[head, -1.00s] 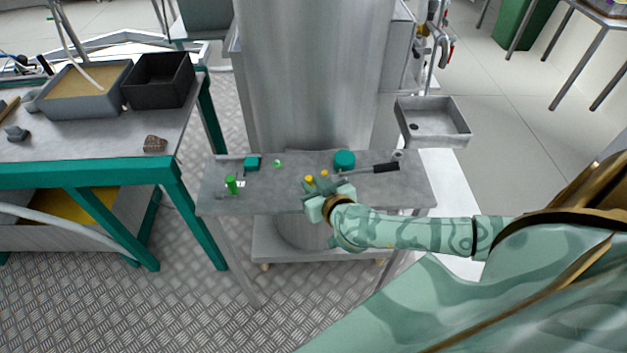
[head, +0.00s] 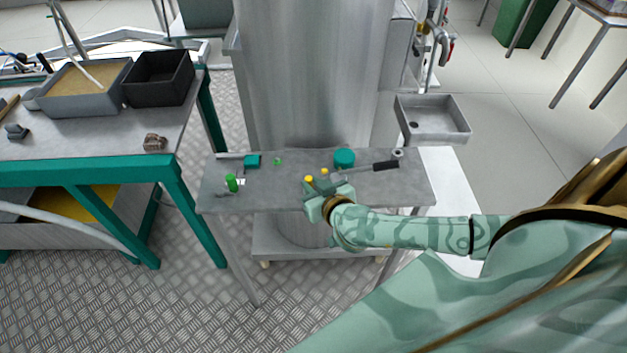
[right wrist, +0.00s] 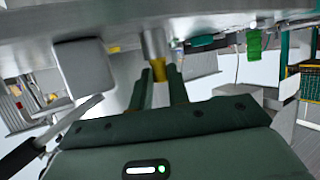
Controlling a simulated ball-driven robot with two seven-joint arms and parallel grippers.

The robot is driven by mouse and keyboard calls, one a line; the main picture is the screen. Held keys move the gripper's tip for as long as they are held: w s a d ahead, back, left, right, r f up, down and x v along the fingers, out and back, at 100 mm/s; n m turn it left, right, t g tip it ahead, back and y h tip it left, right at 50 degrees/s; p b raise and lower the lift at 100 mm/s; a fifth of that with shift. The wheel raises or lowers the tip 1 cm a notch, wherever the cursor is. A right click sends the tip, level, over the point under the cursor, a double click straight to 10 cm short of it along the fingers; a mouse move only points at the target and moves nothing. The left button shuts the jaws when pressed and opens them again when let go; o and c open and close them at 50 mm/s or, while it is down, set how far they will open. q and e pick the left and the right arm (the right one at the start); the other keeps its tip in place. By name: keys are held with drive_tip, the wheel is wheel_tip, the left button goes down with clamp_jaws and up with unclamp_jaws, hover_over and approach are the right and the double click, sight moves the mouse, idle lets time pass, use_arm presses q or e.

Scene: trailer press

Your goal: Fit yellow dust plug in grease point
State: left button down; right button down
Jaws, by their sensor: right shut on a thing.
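My right gripper (head: 318,187) is over the front middle of the grey metal bench (head: 270,198). In the right wrist view its two dark fingers (right wrist: 160,92) are closed around a small yellow plug (right wrist: 158,70). The plug lines up with the end of a short metal cylinder (right wrist: 153,42), which looks like the grease point; I cannot tell how deep it sits. In the head view two yellow pieces show by the fingers, one at the left (head: 309,179) and one behind (head: 324,171); I cannot tell which is held. My left gripper is not in view.
On the bench are a green cylinder (head: 231,183), a teal block (head: 252,161), a small green piece (head: 277,161), a teal round container (head: 344,159) and a black-handled tool (head: 385,165). A large steel cylinder (head: 305,80) stands behind. A green-framed table (head: 90,140) is at left.

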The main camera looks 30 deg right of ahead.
drive_tip(key=c, duration=1.3)
unclamp_jaws()
drive_tip(key=shift+o, duration=0.2)
drive_tip(key=p+v, duration=0.3)
drive_tip(key=v, duration=1.3)
drive_tip(key=shift+s, duration=0.15)
